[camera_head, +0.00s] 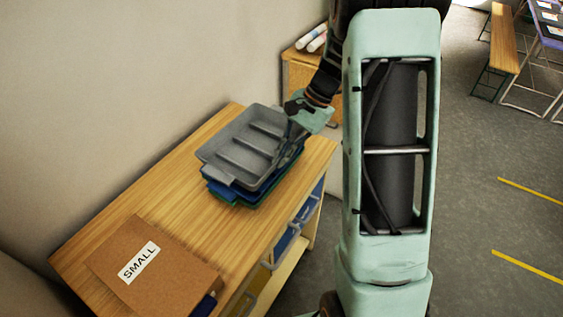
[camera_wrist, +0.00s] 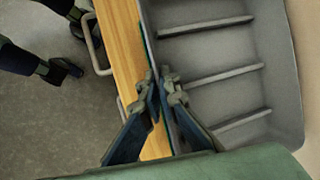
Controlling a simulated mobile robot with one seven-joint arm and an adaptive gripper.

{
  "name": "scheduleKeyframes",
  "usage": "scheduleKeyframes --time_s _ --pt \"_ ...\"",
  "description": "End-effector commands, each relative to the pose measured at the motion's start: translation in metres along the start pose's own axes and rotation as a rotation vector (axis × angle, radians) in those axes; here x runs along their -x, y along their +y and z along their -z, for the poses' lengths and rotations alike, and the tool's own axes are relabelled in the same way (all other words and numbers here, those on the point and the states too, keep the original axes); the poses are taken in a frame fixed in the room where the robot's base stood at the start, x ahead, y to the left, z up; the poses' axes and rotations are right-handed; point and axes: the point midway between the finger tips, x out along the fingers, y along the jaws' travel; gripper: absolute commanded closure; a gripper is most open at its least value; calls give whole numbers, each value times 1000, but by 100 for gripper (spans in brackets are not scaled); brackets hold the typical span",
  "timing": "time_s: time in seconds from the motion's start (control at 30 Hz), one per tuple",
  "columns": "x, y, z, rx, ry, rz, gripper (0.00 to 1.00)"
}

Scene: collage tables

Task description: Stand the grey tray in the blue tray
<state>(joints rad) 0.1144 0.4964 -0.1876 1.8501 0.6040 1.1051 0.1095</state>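The grey tray (camera_head: 243,152), with several ribs across its floor, lies open side up on top of a stack on the wooden table. Below it show the blue tray (camera_head: 232,190) and a green tray (camera_head: 236,203), mostly covered. In the wrist view the grey tray (camera_wrist: 215,50) fills the right side. My gripper (camera_head: 290,130) is at the grey tray's right long side. In the wrist view its two fingers (camera_wrist: 160,88) are close together, one on each side of the tray's long wall, and look shut on it; the exact contact is hard to see.
A brown box labelled SMALL (camera_head: 153,268) lies at the table's near end. The wooden table top (camera_head: 110,215) is clear between box and stack. Drawers sit under its right edge. A wall runs along the left. White rolls (camera_head: 312,38) lie on a cabinet behind.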

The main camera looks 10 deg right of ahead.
Motion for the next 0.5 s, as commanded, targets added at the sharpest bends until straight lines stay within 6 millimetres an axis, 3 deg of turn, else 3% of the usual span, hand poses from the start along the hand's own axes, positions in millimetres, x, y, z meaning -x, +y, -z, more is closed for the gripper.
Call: scheduleKeyframes --time_s 0.27,0.5 --pt "-9 -1 14 -2 0 0 100" --pt "-34 8 22 -1 0 -1 100"
